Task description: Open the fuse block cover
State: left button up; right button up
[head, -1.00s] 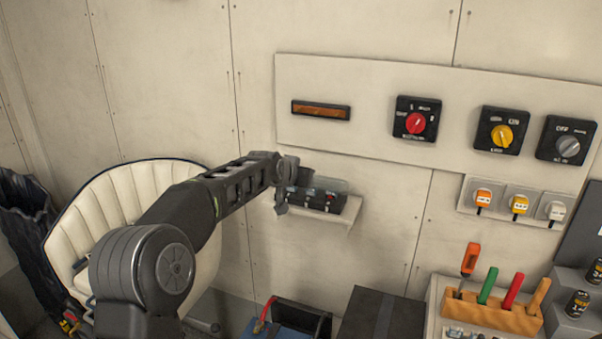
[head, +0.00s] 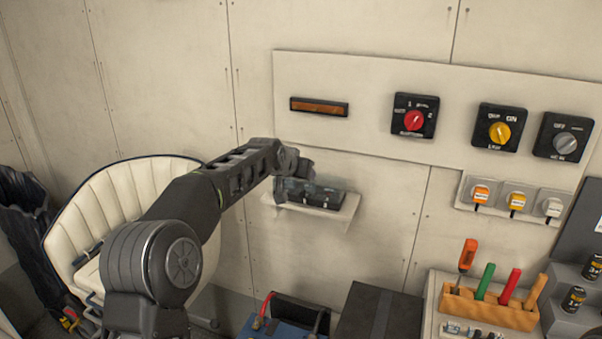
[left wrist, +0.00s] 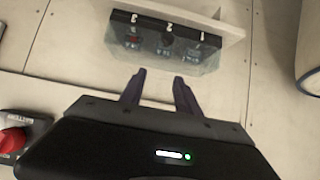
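The fuse block (head: 322,197) is a small black box on a white wall shelf (head: 327,214). In the left wrist view the fuse block (left wrist: 178,20) shows the numbers 3, 2 and 1 along one edge. Its clear cover (left wrist: 165,56) shows as a translucent panel with the fuses visible through it; its exact angle is hard to tell. My left gripper (head: 303,173) is just above the block's left part. In the left wrist view my left gripper (left wrist: 160,80) is open and empty, its fingertips close to the cover's edge. Contact cannot be told. My right gripper is not in view.
A wall panel above holds an amber display (head: 319,106) and red (head: 414,119), yellow (head: 500,132) and grey (head: 565,144) rotary switches. A cream seat (head: 125,195) stands left. A tool rack (head: 490,307) and dark box (head: 380,315) are below right.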

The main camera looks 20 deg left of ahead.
pick_arm(q)
jog(key=shift+s, duration=0.1)
jog(key=b+v, duration=0.3)
jog(key=v, duration=0.4)
jog(key=shift+s+r, duration=0.25)
jog(key=shift+f, duration=0.1)
